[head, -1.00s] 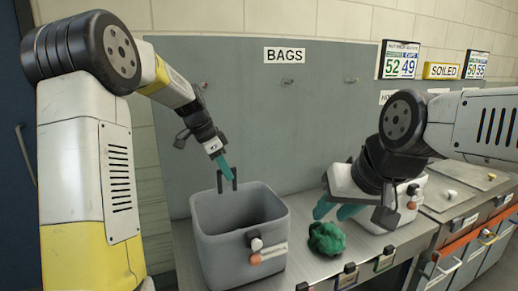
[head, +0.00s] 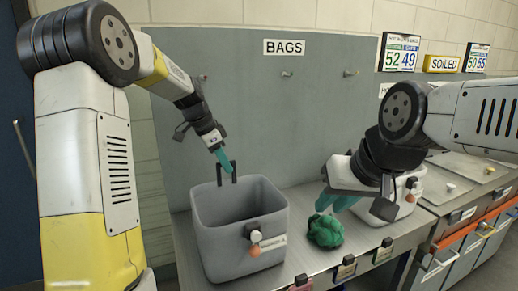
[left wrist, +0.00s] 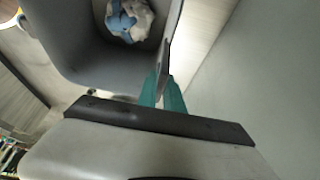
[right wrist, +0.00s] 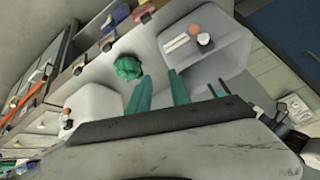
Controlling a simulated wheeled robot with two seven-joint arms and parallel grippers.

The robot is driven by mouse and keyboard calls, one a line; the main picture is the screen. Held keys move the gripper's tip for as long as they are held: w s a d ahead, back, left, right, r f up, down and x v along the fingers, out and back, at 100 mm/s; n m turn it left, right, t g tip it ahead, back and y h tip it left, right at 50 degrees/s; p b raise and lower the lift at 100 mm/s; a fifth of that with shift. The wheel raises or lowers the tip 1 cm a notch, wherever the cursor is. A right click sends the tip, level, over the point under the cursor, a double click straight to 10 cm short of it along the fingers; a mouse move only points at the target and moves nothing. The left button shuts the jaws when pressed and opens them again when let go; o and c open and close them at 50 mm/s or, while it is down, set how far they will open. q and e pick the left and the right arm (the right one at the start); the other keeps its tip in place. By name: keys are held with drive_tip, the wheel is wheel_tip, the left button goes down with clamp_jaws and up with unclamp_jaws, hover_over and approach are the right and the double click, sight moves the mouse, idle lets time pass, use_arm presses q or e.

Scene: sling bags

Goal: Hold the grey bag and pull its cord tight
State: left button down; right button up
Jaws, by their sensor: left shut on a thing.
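The grey bag (head: 222,242) stands upright and open-topped on the metal counter, with a dark loop handle (head: 234,172) at its back rim. On its front are a pale toggle (head: 257,243), an orange ball (head: 255,251) and a white strip; the bag also shows in the right wrist view (right wrist: 222,62). My left gripper (head: 225,160) is shut on the dark handle; its fingers show in the left wrist view (left wrist: 163,92). My right gripper (head: 335,198) is open and empty, right of the bag and above a green bundle (head: 325,231). Blue and white cloth (left wrist: 130,20) lies inside the bag.
A second pale bag (head: 408,208) stands behind my right gripper, partly hidden by it. Small coloured tags line the counter's front edge (head: 345,270). A grey back panel (head: 330,120) with hooks and a "BAGS" sign (head: 284,47) rises behind.

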drive_tip(key=c, duration=0.4)
drive_tip(key=shift+w+d, duration=0.25)
drive_tip(key=shift+w, duration=0.05)
clamp_jaws()
drive_tip(key=w+d+r+n+t+h, duration=0.1)
drive_tip(key=w+d+n+t+h, duration=0.1)
drive_tip(key=w+d, duration=0.45)
drive_tip(key=w+d+r+n+t+h, duration=0.1)
drive_tip(key=w+d+n+t, duration=0.15)
drive_tip(key=w, duration=0.75)
drive_tip(key=w+f+n+t+y, duration=0.1)
drive_tip(key=w+n, duration=0.4)
drive_tip(key=w, duration=0.1)
drive_tip(key=n+g+y, duration=1.4)
drive_tip(key=n+y, duration=0.1)
approach(255, 251)
drive_tip(key=r+x, duration=0.1)
drive_tip(key=x, duration=0.6)
drive_tip(key=shift+s+r, duration=0.15)
drive_tip(key=shift+s, duration=0.05)
